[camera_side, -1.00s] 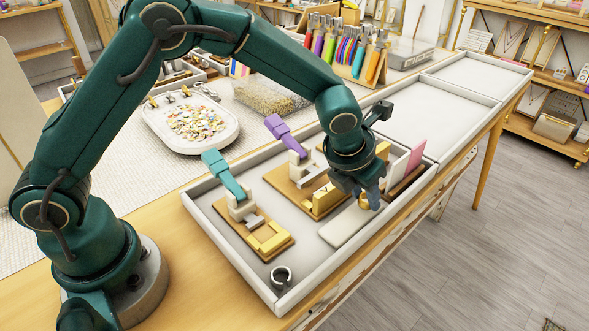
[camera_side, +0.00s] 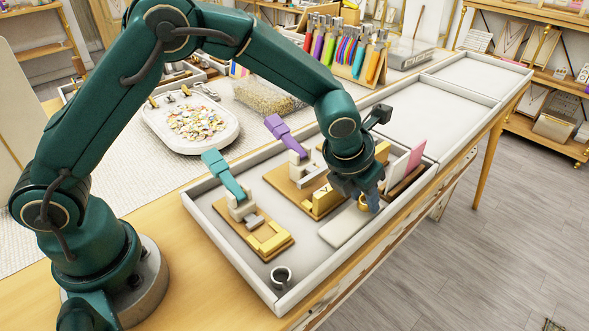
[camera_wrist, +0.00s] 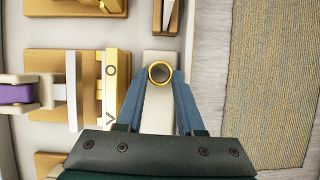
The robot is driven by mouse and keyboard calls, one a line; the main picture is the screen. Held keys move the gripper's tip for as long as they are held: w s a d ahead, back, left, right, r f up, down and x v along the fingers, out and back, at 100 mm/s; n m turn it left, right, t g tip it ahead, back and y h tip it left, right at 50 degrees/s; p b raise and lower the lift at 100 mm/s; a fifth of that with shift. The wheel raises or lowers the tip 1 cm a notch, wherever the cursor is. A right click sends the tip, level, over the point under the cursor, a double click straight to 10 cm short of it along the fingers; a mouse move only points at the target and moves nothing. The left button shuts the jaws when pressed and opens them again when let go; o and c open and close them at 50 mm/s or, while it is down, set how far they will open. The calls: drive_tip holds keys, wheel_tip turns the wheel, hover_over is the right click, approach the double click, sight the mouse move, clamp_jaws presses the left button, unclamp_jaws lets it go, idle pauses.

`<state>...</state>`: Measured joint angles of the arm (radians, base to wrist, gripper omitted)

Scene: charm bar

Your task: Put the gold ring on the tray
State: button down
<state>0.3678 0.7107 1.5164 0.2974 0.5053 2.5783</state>
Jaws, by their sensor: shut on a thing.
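The gold ring (camera_wrist: 150,74) is between the two blue fingertips of my gripper (camera_wrist: 159,80) in the wrist view. My gripper is shut on it, with its round opening facing the wrist camera. A flat pale rectangular slab, which looks like the tray (camera_wrist: 157,118), lies beneath the ring and fingers. In the side view my gripper (camera_side: 370,203) points down at the far end of the pale tray (camera_side: 345,228), and the ring (camera_side: 362,205) shows partly beside the fingers. I cannot tell whether the ring touches the tray.
A large white-walled bin (camera_side: 235,247) surrounds the work. Wooden stands with gold blocks (camera_side: 325,201) sit close on the left. A pink upright card (camera_side: 416,157) stands just beyond my gripper. A dark cup (camera_side: 281,275) is in the near corner.

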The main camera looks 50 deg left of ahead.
drive_tip(key=shift+f, duration=0.25)
idle(0.3)
drive_tip(key=shift+c, duration=2.2)
unclamp_jaws()
drive_tip(key=shift+r, duration=0.1)
drive_tip(key=v, duration=0.3)
drive_tip(key=shift+s+r, duration=0.1)
drive_tip(key=shift+r, duration=0.2)
drive_tip(key=shift+s+r, duration=0.35)
drive_tip(key=shift+r, duration=0.25)
drive_tip(key=shift+a, duration=0.1)
